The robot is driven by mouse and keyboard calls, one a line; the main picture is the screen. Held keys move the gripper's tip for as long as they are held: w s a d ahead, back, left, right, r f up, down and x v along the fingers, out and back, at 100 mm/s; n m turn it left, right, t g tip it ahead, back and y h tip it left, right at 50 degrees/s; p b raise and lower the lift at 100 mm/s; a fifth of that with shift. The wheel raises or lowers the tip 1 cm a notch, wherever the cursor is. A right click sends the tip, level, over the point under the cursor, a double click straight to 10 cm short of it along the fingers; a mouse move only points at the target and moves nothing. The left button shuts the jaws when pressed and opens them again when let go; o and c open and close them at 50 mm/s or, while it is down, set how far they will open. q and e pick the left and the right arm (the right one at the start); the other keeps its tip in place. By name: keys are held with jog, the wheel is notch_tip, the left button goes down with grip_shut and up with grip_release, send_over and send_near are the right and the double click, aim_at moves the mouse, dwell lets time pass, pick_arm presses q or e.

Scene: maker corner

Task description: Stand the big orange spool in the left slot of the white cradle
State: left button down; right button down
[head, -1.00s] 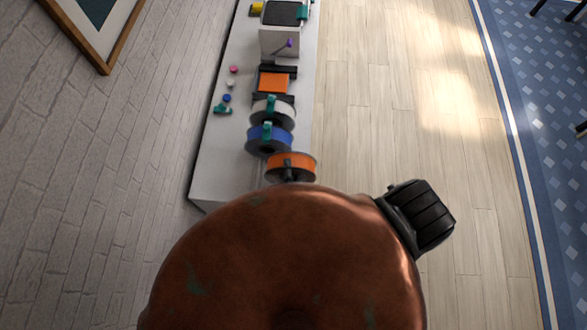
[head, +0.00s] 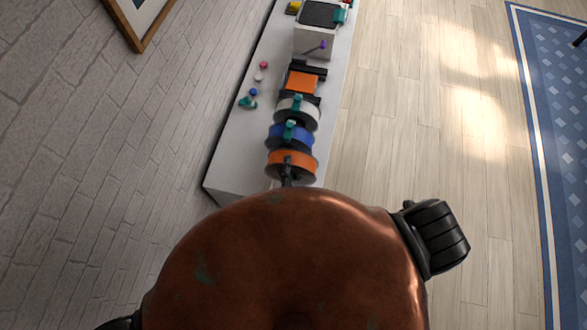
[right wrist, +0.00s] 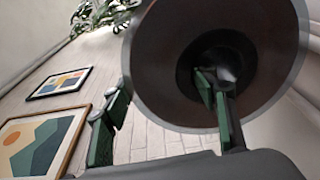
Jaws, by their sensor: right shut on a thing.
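The big orange spool (head: 297,158) with dark flanges is at the near end of the row on the bench in the head view. My right gripper (head: 287,174), a dark shape at its near side, is shut on it. In the right wrist view, a spool's round face (right wrist: 165,65) fills the upper right, and one green-padded finger reaches into its hub. The other finger is by its left edge. A blue spool (head: 283,138) and a white spool (head: 308,115) stand just beyond. I cannot make out the white cradle or its slots. My left gripper is not in view.
The white bench (head: 232,160) runs away from me, with bare surface at its near left. Small coloured pieces (head: 258,78) lie on its left side. An orange block with black edges (head: 301,83) and a white box (head: 313,42) stand farther back. Wooden floor (head: 390,120) lies right.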

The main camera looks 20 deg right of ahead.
aim_at(278, 170)
jog(key=shift+w+a+r+b, duration=0.1)
jog(key=shift+w+a+b, duration=0.2)
jog(key=shift+w+a, duration=0.45)
jog(key=shift+w+a+b, duration=0.3)
jog(key=shift+w+a, duration=0.1)
jog(key=shift+a, duration=0.5)
jog(key=shift+f+b, duration=1.15)
jog(key=shift+f, duration=0.3)
jog(key=c, duration=0.7)
grip_release()
jog(key=shift+f, duration=0.1)
